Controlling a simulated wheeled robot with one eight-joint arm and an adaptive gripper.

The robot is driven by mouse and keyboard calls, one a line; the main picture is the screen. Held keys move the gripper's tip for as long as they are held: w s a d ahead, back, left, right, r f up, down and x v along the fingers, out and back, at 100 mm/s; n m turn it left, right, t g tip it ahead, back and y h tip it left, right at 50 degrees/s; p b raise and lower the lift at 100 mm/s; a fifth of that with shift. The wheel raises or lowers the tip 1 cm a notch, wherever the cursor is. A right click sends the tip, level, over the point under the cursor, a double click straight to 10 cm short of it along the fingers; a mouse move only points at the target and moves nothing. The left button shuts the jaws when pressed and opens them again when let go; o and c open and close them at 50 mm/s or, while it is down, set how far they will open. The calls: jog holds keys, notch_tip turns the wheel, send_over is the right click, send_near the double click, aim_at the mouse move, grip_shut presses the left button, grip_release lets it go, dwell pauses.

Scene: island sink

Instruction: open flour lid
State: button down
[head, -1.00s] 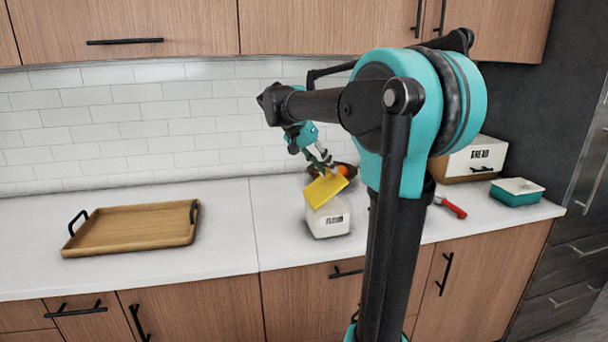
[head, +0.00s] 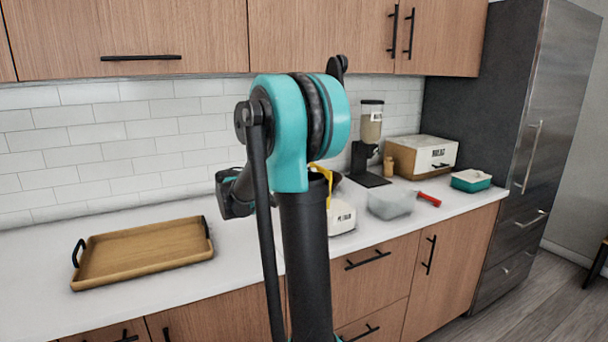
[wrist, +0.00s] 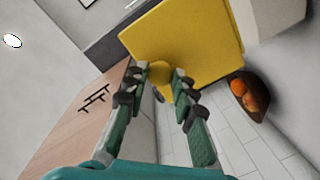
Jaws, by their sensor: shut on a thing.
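The yellow flour lid (wrist: 195,38) fills the top of the wrist view. My gripper (wrist: 160,78) is shut on its round yellow knob. In the head view only a strip of the lid (head: 320,172) shows, tilted above and slightly left of the white flour canister (head: 341,218). The canister stands on the counter, partly hidden behind my arm. The gap between lid and canister is hard to judge.
A wooden tray (head: 145,252) lies on the left counter. Right of the canister are a clear container (head: 391,203), a red-handled tool (head: 429,199), a dispenser (head: 370,140), a bread box (head: 422,156) and a teal dish (head: 471,181). A fruit bowl (wrist: 252,98) shows in the wrist view.

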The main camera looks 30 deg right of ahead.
jog(key=shift+a+f+h, duration=0.7)
jog(key=shift+a+h, duration=0.2)
jog(key=shift+h, duration=0.15)
jog(key=shift+a+f+h, duration=0.65)
jog(key=shift+a+h, duration=0.25)
jog(key=shift+h, duration=0.15)
jog(key=c, duration=1.2)
grip_release()
jog(key=v, duration=1.2)
jog(key=shift+f, duration=0.1)
jog(key=shift+s, duration=0.2)
